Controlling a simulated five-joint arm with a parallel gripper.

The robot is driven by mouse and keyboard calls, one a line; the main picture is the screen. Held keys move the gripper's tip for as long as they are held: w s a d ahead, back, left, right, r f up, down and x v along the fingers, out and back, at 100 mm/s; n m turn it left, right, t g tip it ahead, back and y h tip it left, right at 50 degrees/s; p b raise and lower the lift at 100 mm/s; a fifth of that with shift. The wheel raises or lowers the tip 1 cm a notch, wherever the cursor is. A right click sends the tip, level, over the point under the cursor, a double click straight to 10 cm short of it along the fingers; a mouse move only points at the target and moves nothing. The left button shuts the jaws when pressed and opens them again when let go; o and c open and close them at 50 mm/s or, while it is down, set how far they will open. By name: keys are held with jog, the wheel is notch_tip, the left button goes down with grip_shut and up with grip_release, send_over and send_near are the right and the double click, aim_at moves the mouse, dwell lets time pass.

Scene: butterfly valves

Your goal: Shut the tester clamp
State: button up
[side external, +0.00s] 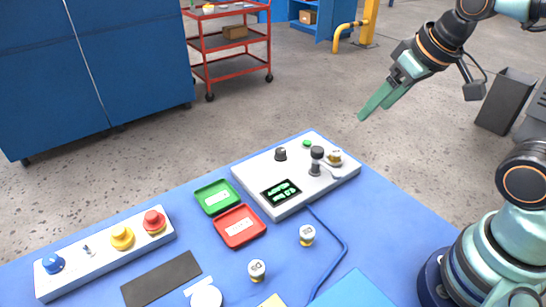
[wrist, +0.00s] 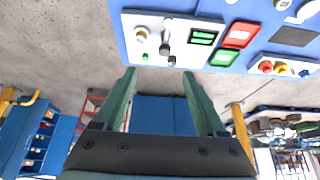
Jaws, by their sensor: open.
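The white tester (side external: 290,187) stands on the blue table, with a lit green-text display (side external: 281,192). Its clamp (side external: 316,162) has a black knob on top and appears to stand upright beside a brass-and-white valve (side external: 335,158) seated at the right end. In the wrist view, the clamp (wrist: 165,48) and the valve (wrist: 141,34) lie above the fingertips. I cannot tell clearly whether the clamp touches the valve. My gripper (side external: 364,115) is open and empty, with green fingers, above and beyond the tester's far right edge. Both fingers of it show in the wrist view (wrist: 158,74).
The tester also carries a black dial (side external: 280,154) and a green button (side external: 307,144). Green (side external: 217,197) and red (side external: 240,227) trays sit left of it. Loose valves (side external: 307,235) and a blue cable (side external: 340,242) lie in front. A button panel (side external: 106,251) is at left.

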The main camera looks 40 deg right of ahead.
jog(key=w, duration=0.1)
jog(key=m+g, duration=0.6)
jog(key=m, duration=0.1)
send_over(317, 149)
notch_tip(317, 149, down, 4)
notch_tip(317, 149, down, 12)
jog(key=shift+d+f, duration=0.1)
jog(key=shift+f, duration=0.1)
grip_shut()
jog(key=shift+r, duration=0.1)
dwell(1.1)
